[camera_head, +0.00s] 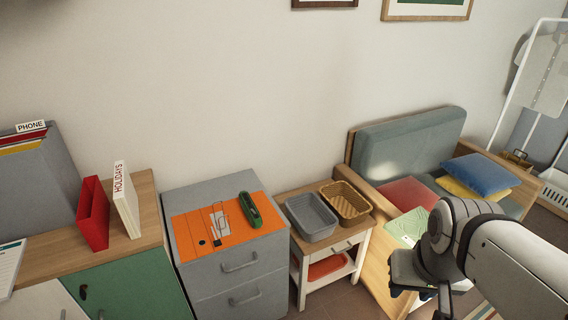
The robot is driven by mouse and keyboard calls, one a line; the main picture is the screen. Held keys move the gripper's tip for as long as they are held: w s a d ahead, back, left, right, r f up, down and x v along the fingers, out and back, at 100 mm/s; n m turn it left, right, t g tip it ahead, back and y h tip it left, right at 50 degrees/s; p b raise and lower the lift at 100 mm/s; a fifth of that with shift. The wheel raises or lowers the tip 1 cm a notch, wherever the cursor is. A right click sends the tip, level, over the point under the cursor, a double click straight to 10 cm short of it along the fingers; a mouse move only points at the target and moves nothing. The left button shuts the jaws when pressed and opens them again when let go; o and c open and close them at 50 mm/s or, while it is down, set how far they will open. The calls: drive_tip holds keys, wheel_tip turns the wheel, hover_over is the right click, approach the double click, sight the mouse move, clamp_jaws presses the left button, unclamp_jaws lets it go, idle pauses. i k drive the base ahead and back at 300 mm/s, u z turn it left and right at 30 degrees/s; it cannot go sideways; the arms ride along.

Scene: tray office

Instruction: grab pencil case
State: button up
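A long green object (250,209) with a dark top, which looks like the pencil case, lies on the right part of an orange mat (190,232). The mat covers the top of a grey drawer cabinet (207,272). My gripper (418,278) is at the lower right, in front of the armchair and well to the right of the green object. My arm partly hides it, and I cannot see its fingertips clearly. Nothing visible hangs from it.
A thin wire-framed item (217,222) lies left of the green object. A grey basket (311,217) and a tan basket (345,203) stand on a small side table (324,243). A red file holder (93,215) stands on the left cabinet. The armchair (408,145) holds cushions.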

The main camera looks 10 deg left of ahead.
sight(251, 212)
drive_tip(key=u, duration=0.45)
drive_tip(key=i, duration=1)
drive_tip(key=u, duration=0.8)
